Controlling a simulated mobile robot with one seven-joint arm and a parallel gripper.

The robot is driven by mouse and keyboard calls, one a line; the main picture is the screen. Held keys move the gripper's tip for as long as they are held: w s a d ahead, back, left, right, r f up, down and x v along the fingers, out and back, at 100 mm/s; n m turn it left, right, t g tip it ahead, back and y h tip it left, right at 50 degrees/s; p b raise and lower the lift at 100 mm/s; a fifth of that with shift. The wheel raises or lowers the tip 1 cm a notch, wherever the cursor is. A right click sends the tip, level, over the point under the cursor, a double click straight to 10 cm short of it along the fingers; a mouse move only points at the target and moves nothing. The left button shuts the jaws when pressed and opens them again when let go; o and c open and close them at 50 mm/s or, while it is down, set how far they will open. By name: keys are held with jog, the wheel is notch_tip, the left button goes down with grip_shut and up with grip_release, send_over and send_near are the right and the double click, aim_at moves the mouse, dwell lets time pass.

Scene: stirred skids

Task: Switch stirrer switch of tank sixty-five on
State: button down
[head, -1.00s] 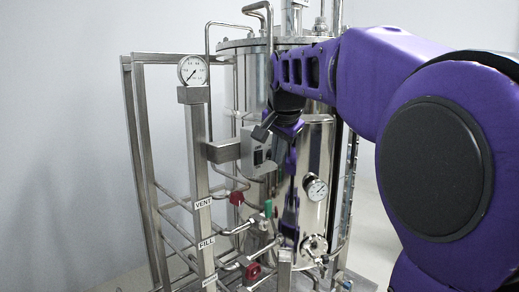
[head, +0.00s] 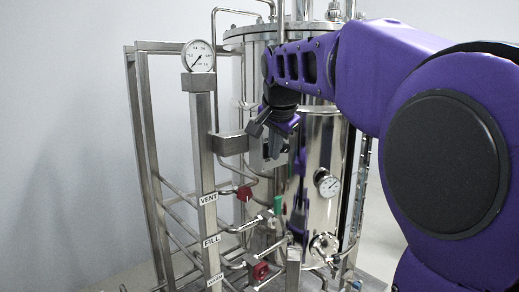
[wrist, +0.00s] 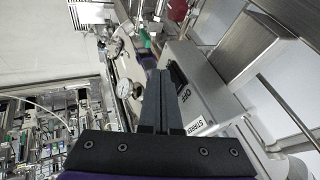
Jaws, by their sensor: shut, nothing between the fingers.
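The tank (head: 322,150) is a shiny steel vessel in the skid frame. A grey switch box (wrist: 212,88) shows in the wrist view, with a black switch (wrist: 178,76) on its face, the word OFF beside it and a partly cut label reading like STIRRER (wrist: 197,125). My gripper (wrist: 160,76) is shut and empty; its fingertips are close beside the black switch, but I cannot tell whether they touch. In the head view my gripper (head: 272,156) is in front of the box (head: 257,152) and hides most of its face. No tank number is readable.
A steel post with a pressure gauge (head: 199,56) and labels VENT (head: 208,199) and FILL (head: 211,240) stands left of the box. Red valve handles (head: 244,193) and a green handle (head: 278,203) sit below. A dial gauge (head: 327,184) is on the tank.

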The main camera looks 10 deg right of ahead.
jog(key=shift+w+a, duration=0.1)
jog(key=shift+r+p, duration=0.6)
jog(key=shift+r, duration=0.2)
